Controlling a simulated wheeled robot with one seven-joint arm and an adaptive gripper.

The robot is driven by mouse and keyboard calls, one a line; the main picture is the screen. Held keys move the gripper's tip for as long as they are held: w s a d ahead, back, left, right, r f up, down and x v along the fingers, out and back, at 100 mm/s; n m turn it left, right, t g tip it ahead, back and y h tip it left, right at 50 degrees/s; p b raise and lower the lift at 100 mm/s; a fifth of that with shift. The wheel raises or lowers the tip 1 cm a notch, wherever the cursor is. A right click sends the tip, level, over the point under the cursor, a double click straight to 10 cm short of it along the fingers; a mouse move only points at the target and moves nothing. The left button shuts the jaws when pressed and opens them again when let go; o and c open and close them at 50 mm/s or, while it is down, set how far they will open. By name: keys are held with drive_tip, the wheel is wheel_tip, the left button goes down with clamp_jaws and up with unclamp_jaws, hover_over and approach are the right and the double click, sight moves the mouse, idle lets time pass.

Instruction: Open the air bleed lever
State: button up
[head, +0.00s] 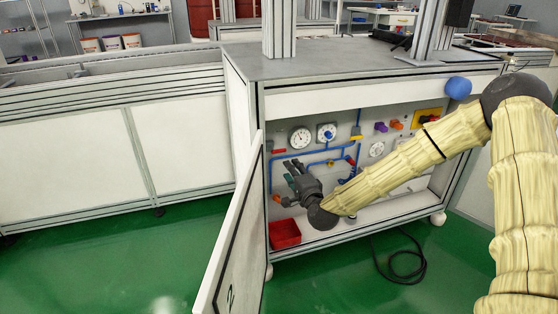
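My gripper (291,172) is inside the open cabinet (340,97), in front of the left part of its back panel. Its dark fingers point up and left, towards the panel. They are too small to show whether they are open or shut, or whether they touch anything. Small coloured handles sit on the panel among blue air lines: a red one (278,151) just above the fingers, an orange one (277,198) below left, and a yellow one (356,137) to the right. I cannot tell which is the air bleed lever. My gripper and wrist hide part of the panel.
The cabinet door (232,240) stands open at the left. A red bin (285,233) sits on the cabinet floor below my gripper. Two round gauges (300,138) are above it. A black cable (408,271) lies on the green floor. A blue ball (458,87) is at the upper right.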

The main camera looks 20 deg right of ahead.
sight(284, 151)
drive_tip(key=shift+m, duration=0.3)
drive_tip(key=shift+w+d+r+b, duration=0.15)
drive_tip(key=shift+w+b, duration=0.5)
drive_tip(key=shift+w, duration=1.35)
drive_tip(key=shift+w+a+r+b, duration=0.15)
drive_tip(key=shift+w+b, duration=0.55)
drive_tip(key=shift+w, duration=1.35)
drive_tip(key=shift+w+d+r+b, duration=0.15)
drive_tip(key=shift+w+b, duration=0.5)
drive_tip(key=shift+w, duration=1.35)
clamp_jaws()
drive_tip(key=shift+d, duration=0.1)
